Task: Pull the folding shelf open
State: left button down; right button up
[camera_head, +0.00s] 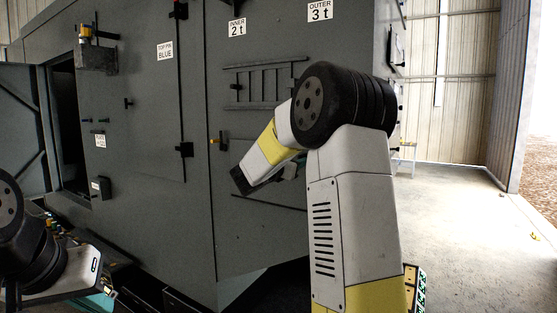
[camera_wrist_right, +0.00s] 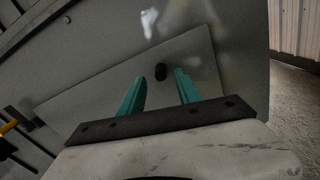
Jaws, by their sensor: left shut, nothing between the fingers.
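In the head view my right gripper (camera_head: 272,178) is at the enclosure's side, and my forearm and wrist hide much of the panel. My left gripper (camera_head: 104,295) is shut and empty at the lower left, away from the panel.
The dark grey enclosure (camera_head: 150,90) fills the left and middle, with an open door (camera_head: 22,115) at far left. A barred rack (camera_head: 265,82) is above my right gripper, and a yellow-tipped latch (camera_head: 217,141) is left of it. Free floor (camera_head: 470,230) lies at right.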

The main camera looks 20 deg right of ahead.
jog(key=shift+x, duration=1.5)
jog(key=shift+s, duration=0.1)
grip_shut()
